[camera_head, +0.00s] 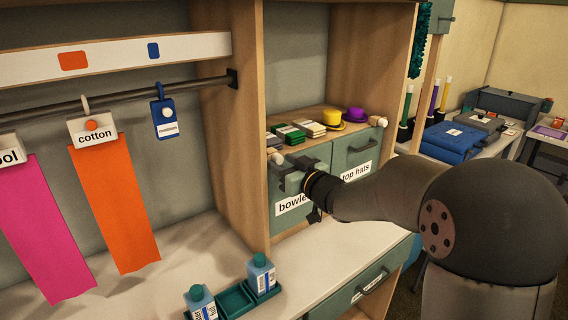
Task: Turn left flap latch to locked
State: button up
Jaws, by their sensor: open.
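The left flap (283,220) is grey-green with a partly hidden label that begins "bowle". A pale knob, seemingly the left flap latch (275,156), sits at its upper left corner. My gripper (283,165) is open close beside this latch, in front of the flap. I cannot tell whether the fingers touch the latch, and its turned position is unclear. The right flap (358,150) is labelled "top hats" and has a similar pale latch (378,121) at its upper right. Both flaps appear closed.
Yellow (322,119) and purple (355,114) hats and banded stacks (290,133) sit on the shelf above the flaps. Bottles (261,274) and a green tray (235,300) stand on the counter. Orange cloth (115,205) and pink cloth (50,230) hang from a rail.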

jog(key=c, duration=1)
jog(key=shift+f+n+b, duration=0.1)
jog(key=shift+n+b, duration=0.2)
jog(key=shift+b, duration=0.15)
jog(key=shift+f+n+b, duration=0.15)
jog(key=shift+n+b, duration=0.65)
jog(key=shift+b, duration=0.4)
jog(key=n+b, duration=0.9)
jog(key=n, duration=0.1)
jog(key=shift+d, duration=0.1)
jog(key=shift+r+n+b, duration=0.2)
jog(key=shift+n+b, duration=1.05)
jog(key=shift+n, duration=0.55)
jog(key=shift+r, duration=0.1)
